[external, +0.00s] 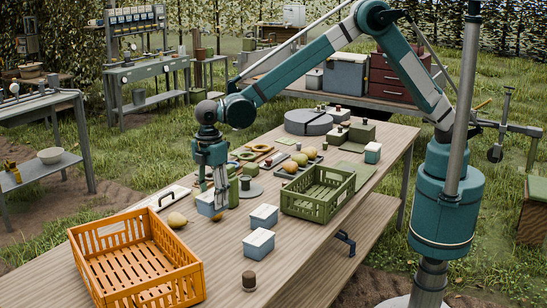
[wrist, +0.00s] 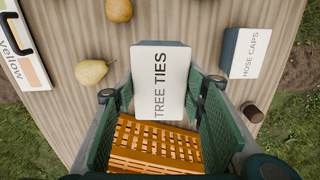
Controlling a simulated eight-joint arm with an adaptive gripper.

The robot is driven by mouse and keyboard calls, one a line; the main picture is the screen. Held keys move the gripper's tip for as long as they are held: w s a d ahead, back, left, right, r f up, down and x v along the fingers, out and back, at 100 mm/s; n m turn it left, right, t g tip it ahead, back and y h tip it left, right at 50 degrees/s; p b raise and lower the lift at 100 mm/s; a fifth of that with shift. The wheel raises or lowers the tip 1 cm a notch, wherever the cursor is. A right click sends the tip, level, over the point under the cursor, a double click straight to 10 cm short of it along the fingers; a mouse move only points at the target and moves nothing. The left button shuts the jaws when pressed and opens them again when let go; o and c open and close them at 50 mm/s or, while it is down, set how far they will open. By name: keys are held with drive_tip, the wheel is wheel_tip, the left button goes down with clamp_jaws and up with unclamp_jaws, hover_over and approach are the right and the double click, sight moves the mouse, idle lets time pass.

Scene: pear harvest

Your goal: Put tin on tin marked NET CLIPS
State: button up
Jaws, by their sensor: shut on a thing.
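My gripper (external: 213,190) is shut on a pale-topped, blue-grey tin (external: 207,206). In the wrist view the tin (wrist: 160,85) reads TREE TIES and sits between the two green finger pads of my gripper (wrist: 157,110). How far it is above the table cannot be told. A tin (external: 258,244) stands to its front right; it seems to be the tin marked HOSE CAPS (wrist: 243,52) in the wrist view. Another like tin (external: 264,217) stands just behind that one; its label is not readable. A further tin (external: 372,153) stands at the back right. No NET CLIPS label is legible.
An orange crate (external: 112,236) stands at the front left, a green crate (external: 335,205) right of centre. A dark brown cap (external: 249,281) is near the front edge. A pear (external: 177,220) lies by the orange crate. Free wood (external: 222,262) shows between crate and tins.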

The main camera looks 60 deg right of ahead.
wheel_tip(320, 180, up, 6)
drive_tip(key=p, duration=0.5)
hover_over(264, 210)
drive_tip(key=shift+f+n, duration=0.2)
drive_tip(key=shift+n, duration=0.2)
drive_tip(key=shift+f, duration=3.15)
drive_tip(key=shift+f, duration=1.85)
drive_tip(key=shift+f, duration=0.15)
drive_tip(key=o, duration=1)
